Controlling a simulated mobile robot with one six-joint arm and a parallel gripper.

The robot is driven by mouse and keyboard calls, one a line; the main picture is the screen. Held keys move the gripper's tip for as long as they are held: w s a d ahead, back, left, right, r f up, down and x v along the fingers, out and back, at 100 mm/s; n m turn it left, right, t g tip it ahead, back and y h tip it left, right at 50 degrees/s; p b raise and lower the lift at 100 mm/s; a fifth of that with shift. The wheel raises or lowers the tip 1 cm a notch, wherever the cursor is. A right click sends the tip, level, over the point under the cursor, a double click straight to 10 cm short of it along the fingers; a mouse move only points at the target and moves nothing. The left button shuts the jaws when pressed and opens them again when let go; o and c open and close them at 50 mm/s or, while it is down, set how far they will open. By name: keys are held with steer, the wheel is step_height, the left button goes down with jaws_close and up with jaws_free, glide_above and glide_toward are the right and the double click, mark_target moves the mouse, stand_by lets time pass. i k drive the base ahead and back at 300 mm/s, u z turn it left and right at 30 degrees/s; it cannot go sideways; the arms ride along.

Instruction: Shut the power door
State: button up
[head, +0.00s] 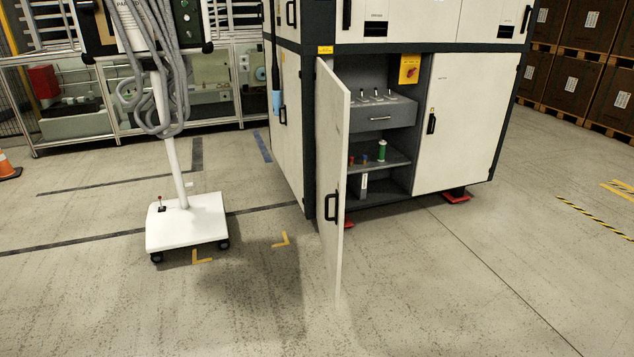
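The open cabinet door (333,170) is a tall white panel with a black handle (332,205). It is hinged at the left side of the cabinet opening and swings out toward me, seen nearly edge-on. Behind it the compartment shows a grey drawer (383,116) with several small items on top, a shelf (384,158) with a green cylinder (382,150), and a yellow panel with a red switch (410,69). I see no label on the door that names it the power door. My gripper is not in view.
The cabinet's right door (466,120) is closed. A white wheeled stand (187,222) with looped grey hoses (155,80) stands to the left. An orange cone (8,168) is at the far left. Stacked brown boxes (564,85) are at the back right. The floor in front is clear.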

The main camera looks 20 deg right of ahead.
mark_target(333, 98)
steer(key=i, duration=1)
steer(key=z, duration=0.85)
steer(key=k, duration=0.1)
steer(key=u, duration=2.55)
steer(key=k, duration=0.5)
